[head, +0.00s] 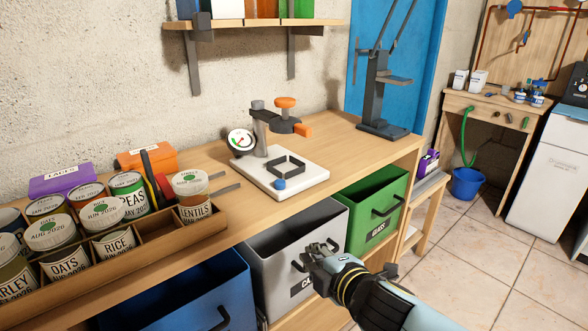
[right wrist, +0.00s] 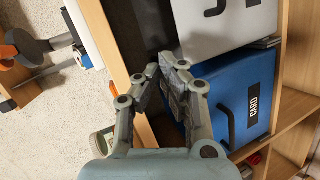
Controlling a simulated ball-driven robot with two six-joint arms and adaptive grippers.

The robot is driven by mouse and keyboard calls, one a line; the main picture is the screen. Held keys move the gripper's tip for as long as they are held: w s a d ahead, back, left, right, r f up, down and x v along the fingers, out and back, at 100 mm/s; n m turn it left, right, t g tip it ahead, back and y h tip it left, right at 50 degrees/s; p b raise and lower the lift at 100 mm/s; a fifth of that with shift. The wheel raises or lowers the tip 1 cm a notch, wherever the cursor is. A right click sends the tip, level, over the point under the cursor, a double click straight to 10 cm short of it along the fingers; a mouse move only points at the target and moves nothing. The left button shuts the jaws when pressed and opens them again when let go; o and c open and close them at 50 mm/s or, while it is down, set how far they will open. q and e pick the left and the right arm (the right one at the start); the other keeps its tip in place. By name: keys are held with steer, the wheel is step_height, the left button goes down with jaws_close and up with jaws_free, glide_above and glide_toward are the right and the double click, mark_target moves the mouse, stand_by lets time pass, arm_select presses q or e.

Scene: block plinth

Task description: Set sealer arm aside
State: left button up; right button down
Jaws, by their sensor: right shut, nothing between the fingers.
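The sealer has a white base (head: 302,180), a grey post and a round gauge (head: 241,141). Its dark grey sealer arm (head: 276,123) extends from the post above the base, with an orange knob (head: 285,102) on top and an orange end at the right. A square black frame and a blue ball lie on the base. My right gripper (head: 326,247) is shut and empty, in front of the grey bin and below the bench top, apart from the sealer. Part of the sealer shows at the left in the right wrist view (right wrist: 22,46). My left gripper is out of view.
The wooden bench holds a rack of labelled tins (head: 160,222) at the left and a black press (head: 382,100) at the right end. Blue (head: 180,295), grey (head: 285,235) and green (head: 378,200) bins stand underneath. A shelf (head: 255,23) hangs above.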

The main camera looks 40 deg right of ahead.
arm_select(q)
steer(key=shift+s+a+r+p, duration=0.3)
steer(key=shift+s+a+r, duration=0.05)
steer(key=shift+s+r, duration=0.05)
arm_select(e)
step_height(320, 180, up, 20)
steer(key=w+a+n+t, duration=0.1)
steer(key=n+t, duration=0.1)
steer(key=t, duration=0.2)
steer(key=shift+w+a, duration=0.35)
steer(key=shift+w, duration=0.05)
steer(key=shift+w, duration=0.1)
steer(key=p, duration=0.1)
glide_toward(283, 126)
steer(key=shift+w, duration=1.95)
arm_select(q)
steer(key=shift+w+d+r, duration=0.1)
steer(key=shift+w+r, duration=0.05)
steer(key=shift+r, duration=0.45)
arm_select(e)
steer(key=shift+d+f+h, duration=0.15)
steer(key=shift+f+h, duration=0.05)
steer(key=shift+h, duration=0.1)
steer(key=shift+d, duration=0.15)
